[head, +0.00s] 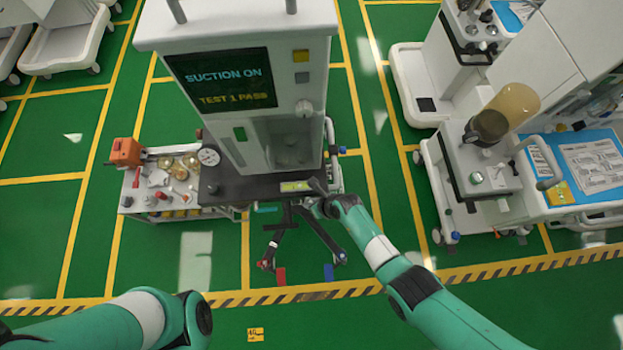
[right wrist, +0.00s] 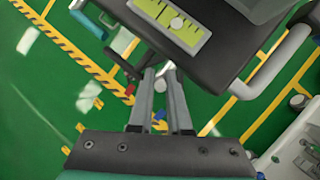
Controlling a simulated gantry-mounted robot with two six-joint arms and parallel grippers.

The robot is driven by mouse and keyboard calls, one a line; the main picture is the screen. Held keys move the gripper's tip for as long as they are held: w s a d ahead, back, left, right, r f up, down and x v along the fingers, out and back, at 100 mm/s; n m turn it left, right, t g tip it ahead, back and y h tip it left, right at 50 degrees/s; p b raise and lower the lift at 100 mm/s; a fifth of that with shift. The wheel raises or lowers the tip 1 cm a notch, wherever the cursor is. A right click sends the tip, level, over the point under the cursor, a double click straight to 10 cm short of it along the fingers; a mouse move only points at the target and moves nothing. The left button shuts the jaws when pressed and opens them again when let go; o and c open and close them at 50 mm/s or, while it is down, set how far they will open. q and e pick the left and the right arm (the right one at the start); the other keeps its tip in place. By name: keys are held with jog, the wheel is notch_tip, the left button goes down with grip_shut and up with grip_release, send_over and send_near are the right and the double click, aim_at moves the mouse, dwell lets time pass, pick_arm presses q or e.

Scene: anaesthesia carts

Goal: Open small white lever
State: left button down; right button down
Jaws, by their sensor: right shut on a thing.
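The anaesthesia cart (head: 230,25) stands at the centre, with a dark screen (head: 228,80) reading "SUCTION ON" and "TEST 1 PASS". My right gripper (head: 318,204) is at the front edge of its black shelf (head: 240,188), beside a yellow-green panel (head: 295,186). In the right wrist view, my right gripper (right wrist: 161,72) has its fingers close together under the shelf edge, shut on the small white lever, which is mostly hidden between the tips. The same panel (right wrist: 168,20) shows just above. My left gripper is out of view; only my left arm shows at the lower left.
A side tray (head: 150,205) with bottles, a gauge and an orange box is at the left. Another cart (head: 480,190) stands at the right. Green floor lies between.

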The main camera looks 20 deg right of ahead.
jog(key=shift+f, duration=0.1)
dwell(0.3)
jog(key=c, duration=1.2)
grip_release()
jog(key=shift+o, duration=0.2)
jog(key=shift+r, duration=0.25)
jog(key=p+v, duration=0.8)
jog(key=v, duration=0.3)
jog(key=shift+s, duration=0.1)
